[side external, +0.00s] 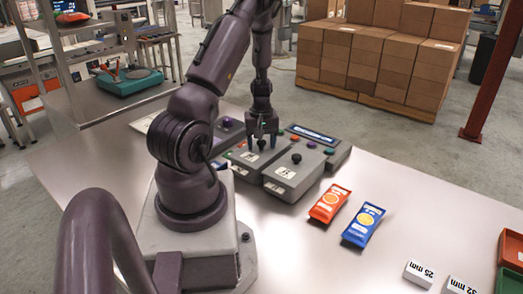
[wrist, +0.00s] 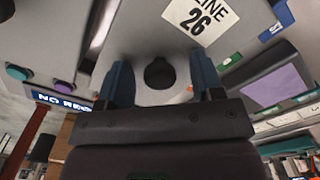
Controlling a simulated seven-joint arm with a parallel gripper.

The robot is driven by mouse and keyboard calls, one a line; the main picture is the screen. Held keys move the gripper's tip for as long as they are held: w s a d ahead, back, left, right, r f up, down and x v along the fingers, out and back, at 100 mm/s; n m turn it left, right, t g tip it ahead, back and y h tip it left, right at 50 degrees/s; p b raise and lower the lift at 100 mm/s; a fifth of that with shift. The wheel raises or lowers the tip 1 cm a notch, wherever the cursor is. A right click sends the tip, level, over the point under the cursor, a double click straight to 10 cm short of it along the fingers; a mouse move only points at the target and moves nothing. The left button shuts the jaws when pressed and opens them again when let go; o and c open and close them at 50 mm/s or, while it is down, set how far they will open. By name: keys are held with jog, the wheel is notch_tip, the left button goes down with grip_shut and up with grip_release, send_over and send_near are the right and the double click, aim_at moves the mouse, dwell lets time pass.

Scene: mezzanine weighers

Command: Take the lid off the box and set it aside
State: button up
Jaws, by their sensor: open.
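A grey box with a white label (side external: 250,157) stands beside my base, and my gripper (side external: 262,141) hangs over it, pointing down. In the wrist view a round black knob (wrist: 160,73) on a grey lid lies between my two blue fingers (wrist: 163,85). The fingers are apart, with a gap to the knob on each side. A label reading "LINE 26" (wrist: 200,16) is on the grey surface beside the knob. A second grey box (side external: 293,174) with a black knob (side external: 297,158) stands just right of it. The lid's seam is not clear.
An orange packet (side external: 330,203) and a blue packet (side external: 363,224) lie to the right. White blocks (side external: 419,273) are near the front right. The table's back right is bare.

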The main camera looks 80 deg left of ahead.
jog(key=c, duration=1)
